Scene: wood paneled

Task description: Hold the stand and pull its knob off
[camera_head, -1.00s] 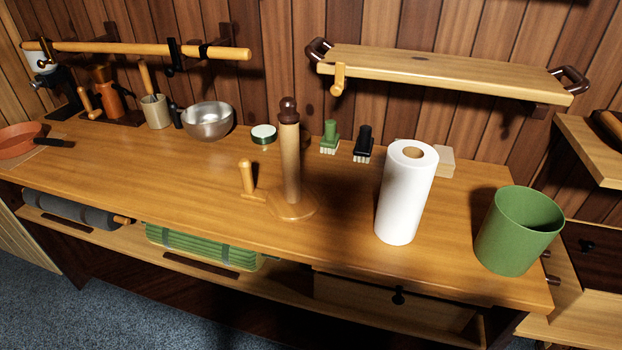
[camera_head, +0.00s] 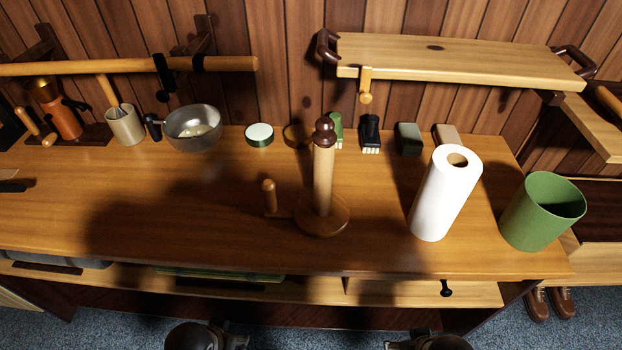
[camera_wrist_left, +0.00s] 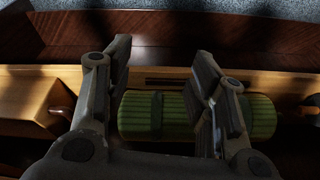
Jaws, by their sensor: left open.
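The wooden stand (camera_head: 323,182) stands upright on the workbench, a pale post on a round base. Its dark brown knob (camera_head: 324,131) sits on top of the post. A short side peg (camera_head: 270,197) rises to the left of the post. My left gripper (camera_wrist_left: 163,62) is open and empty in the left wrist view, with a green rolled bundle (camera_wrist_left: 245,117) beyond its fingers. The stand is not in that view. Dark parts of my arms show at the bottom edge of the head view, but neither gripper's fingers can be seen there.
A white paper roll (camera_head: 440,200) and a green bin (camera_head: 543,212) stand right of the stand. A metal bowl (camera_head: 193,130), a round tin (camera_head: 260,135) and brushes line the back. A shelf (camera_head: 450,62) overhangs the back right. The bench (camera_head: 150,215) left of the stand is clear.

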